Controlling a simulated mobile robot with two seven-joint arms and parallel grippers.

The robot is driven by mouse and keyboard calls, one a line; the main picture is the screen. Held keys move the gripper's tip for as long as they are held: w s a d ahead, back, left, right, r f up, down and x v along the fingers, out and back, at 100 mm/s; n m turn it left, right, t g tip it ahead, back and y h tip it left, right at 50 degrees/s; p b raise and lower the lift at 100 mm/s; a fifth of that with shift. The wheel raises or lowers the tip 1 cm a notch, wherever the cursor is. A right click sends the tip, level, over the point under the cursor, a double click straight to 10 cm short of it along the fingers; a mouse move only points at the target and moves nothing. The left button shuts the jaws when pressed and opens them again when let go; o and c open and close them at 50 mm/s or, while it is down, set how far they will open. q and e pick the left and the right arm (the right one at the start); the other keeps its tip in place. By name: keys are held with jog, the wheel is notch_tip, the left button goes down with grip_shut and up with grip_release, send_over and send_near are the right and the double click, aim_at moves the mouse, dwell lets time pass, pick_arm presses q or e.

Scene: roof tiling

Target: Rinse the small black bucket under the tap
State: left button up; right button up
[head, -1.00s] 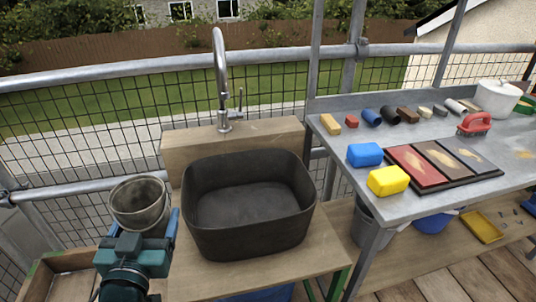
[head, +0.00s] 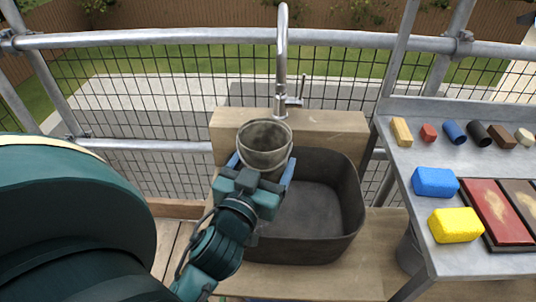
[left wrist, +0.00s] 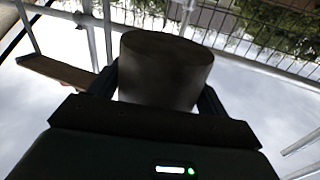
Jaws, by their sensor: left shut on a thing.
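The small bucket (head: 264,146), dark grey-brown with a paler worn rim, is in my left gripper (head: 262,172), whose fingers are shut on its two sides. Its open top faces up and towards the head camera. In the head view it overlaps the back left part of the black basin (head: 335,212). The bucket also fills the middle of the left wrist view (left wrist: 165,68), between the fingers. The tap (head: 283,60) stands behind the basin, its curved spout just above and right of the bucket in the picture. No water shows. My right gripper is out of view.
A metal bench (head: 425,235) stands to the right with a blue sponge (head: 435,182), a yellow sponge (head: 455,225), several small blocks and coloured sample panels (head: 497,212). A scaffold rail (head: 180,39) and mesh run behind the basin.

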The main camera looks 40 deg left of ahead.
pick_arm(q)
jog(key=shift+a, duration=0.1)
jog(key=shift+w+a, duration=0.1)
jog(key=shift+w, duration=0.2)
jog(key=shift+w+a+f+p, duration=0.15)
jog(key=shift+w+a, duration=0.1)
jog(key=shift+w, duration=0.35)
jog(key=shift+w+a+f+p, duration=0.15)
jog(key=shift+w+a, duration=0.05)
jog(key=shift+w, duration=0.35)
jog(key=a+f+x, duration=0.1)
jog(key=f+x, duration=0.1)
jog(key=x, duration=0.8)
jog(key=shift+a, duration=0.25)
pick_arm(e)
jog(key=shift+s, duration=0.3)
pick_arm(q)
jog(key=shift+d+f, duration=0.1)
jog(key=shift+d, duration=0.05)
jog(key=shift+w+d, duration=0.25)
jog(key=shift+d, duration=0.2)
